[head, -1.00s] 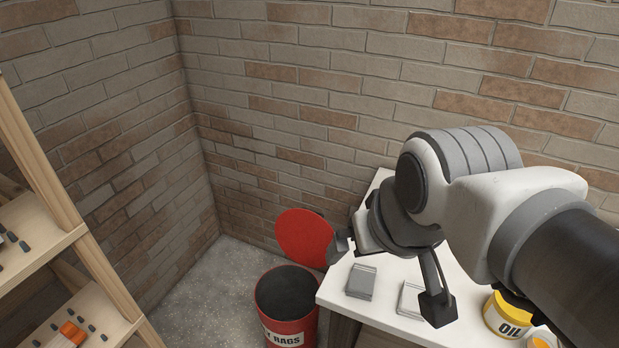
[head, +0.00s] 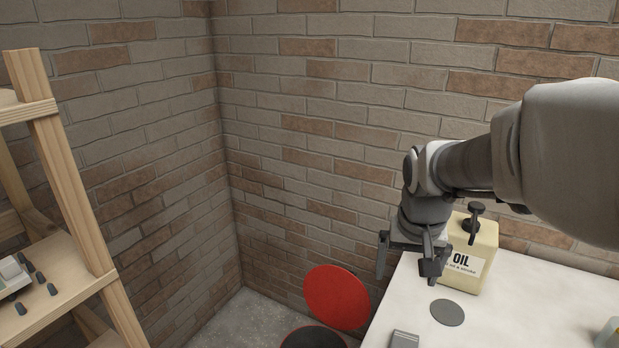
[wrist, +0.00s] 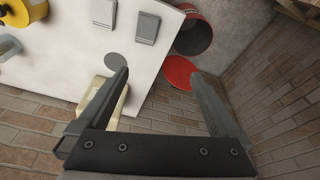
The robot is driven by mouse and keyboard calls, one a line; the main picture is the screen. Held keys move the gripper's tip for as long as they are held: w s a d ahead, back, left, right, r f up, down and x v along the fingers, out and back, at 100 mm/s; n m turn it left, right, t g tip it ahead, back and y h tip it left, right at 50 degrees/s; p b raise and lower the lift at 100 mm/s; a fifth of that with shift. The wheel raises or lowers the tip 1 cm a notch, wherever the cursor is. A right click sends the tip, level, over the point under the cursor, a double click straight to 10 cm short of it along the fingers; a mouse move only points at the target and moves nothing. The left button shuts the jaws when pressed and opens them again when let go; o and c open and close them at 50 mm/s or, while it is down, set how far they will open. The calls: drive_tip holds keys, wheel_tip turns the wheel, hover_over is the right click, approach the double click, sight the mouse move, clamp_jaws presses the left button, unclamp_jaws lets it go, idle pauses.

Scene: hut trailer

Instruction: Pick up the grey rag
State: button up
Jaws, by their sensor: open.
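Two flat grey folded pieces, either of which may be the grey rag, lie on the white tabletop. In the wrist view one grey piece (wrist: 146,28) is at the top middle and the other grey piece (wrist: 103,12) is left of it. The head view shows only one folded grey piece (head: 404,340), cut by the bottom edge. My gripper (head: 407,264) is open and empty above the table's back left part, in front of the oil jug. In the wrist view my gripper (wrist: 160,78) has its fingers spread, apart from both pieces.
A beige oil jug (head: 474,255) stands close to my gripper, with a dark grey disc (head: 447,312) on the white table (head: 530,300). A red bin (wrist: 193,37) with a round red lid (head: 337,297) is beside the table. Brick walls are close behind; a wooden shelf (head: 75,200) is left.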

drive_tip(key=w+d+f+m+g+y, duration=0.1)
drive_tip(key=w+d+f, duration=0.15)
drive_tip(key=f, duration=0.35)
drive_tip(key=w+d+f+m+g, duration=0.1)
drive_tip(key=w+d+f+g, duration=0.1)
drive_tip(key=d+f, duration=0.3)
hover_over(404, 347)
drive_tip(key=f, duration=1.2)
drive_tip(key=shift+s+f, duration=0.25)
drive_tip(key=shift+f, duration=0.15)
drive_tip(key=shift+w+f, duration=0.2)
drive_tip(key=shift+f, duration=2.5)
drive_tip(key=shift+c, duration=0.2)
drive_tip(key=c, duration=1.1)
drive_tip(key=shift+r, duration=0.15)
